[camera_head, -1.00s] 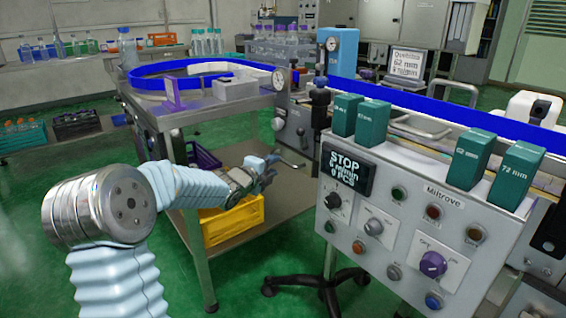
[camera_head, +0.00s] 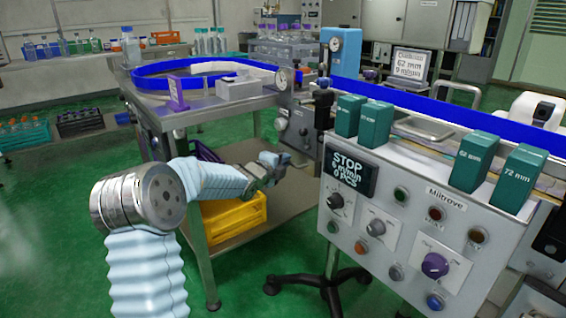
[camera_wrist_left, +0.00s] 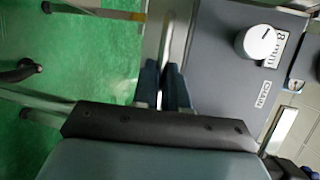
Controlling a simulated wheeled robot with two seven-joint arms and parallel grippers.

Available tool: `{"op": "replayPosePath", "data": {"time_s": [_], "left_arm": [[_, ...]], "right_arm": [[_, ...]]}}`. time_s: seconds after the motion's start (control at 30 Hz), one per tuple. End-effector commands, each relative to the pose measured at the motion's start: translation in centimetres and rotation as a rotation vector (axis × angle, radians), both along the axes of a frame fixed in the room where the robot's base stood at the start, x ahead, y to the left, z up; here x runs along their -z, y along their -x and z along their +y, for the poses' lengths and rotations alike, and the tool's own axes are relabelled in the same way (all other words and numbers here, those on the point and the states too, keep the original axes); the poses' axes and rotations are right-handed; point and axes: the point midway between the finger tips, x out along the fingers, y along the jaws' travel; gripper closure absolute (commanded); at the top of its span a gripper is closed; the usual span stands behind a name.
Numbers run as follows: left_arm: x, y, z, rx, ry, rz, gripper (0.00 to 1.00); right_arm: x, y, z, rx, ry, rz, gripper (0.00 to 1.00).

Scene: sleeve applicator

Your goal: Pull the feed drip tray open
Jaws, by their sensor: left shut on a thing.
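My left gripper (camera_head: 276,160) is beside the grey feed machine, below its tabletop and near its right front corner. In the left wrist view its two dark blue fingers (camera_wrist_left: 164,84) are close together, with a narrow pale bar (camera_wrist_left: 167,38) at their tips. The fingers are shut on this bar, which appears to be the feed drip tray's handle. The tray body cannot be made out, so how far it is open cannot be told. My right gripper is not in view.
A grey panel with a white knob (camera_wrist_left: 259,41) is close beside the fingers. A yellow crate (camera_head: 234,217) is on the shelf below. The control console (camera_head: 400,215) stands to the right on a wheeled stand (camera_head: 320,281). Green floor is free at left.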

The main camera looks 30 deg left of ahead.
Motion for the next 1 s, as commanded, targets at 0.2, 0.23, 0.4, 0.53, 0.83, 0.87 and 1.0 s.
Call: {"op": "replayPosePath", "data": {"time_s": [0.2,0.23,0.4,0.53,0.83,0.87,1.0], "left_arm": [[0.0,0.0,0.0,0.000,0.000,0.001,1.00],[0.1,0.0,0.0,0.000,0.000,0.001,1.00],[0.1,1.8,1.0,-0.005,-0.003,0.002,1.00],[0.1,5.1,2.4,-0.006,-0.004,0.000,1.00],[0.0,11.8,5.1,-0.006,-0.003,0.002,1.00],[0.0,12.2,5.2,-0.005,-0.003,0.001,1.00],[0.1,12.8,5.4,-0.002,0.001,0.003,1.00]], "right_arm": [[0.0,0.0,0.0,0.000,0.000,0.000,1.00],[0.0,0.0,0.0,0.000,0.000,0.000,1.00],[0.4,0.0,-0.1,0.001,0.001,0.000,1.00],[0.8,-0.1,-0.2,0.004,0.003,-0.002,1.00],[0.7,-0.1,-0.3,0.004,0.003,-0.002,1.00],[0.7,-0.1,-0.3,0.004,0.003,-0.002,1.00],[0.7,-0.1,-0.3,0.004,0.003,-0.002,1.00]]}}
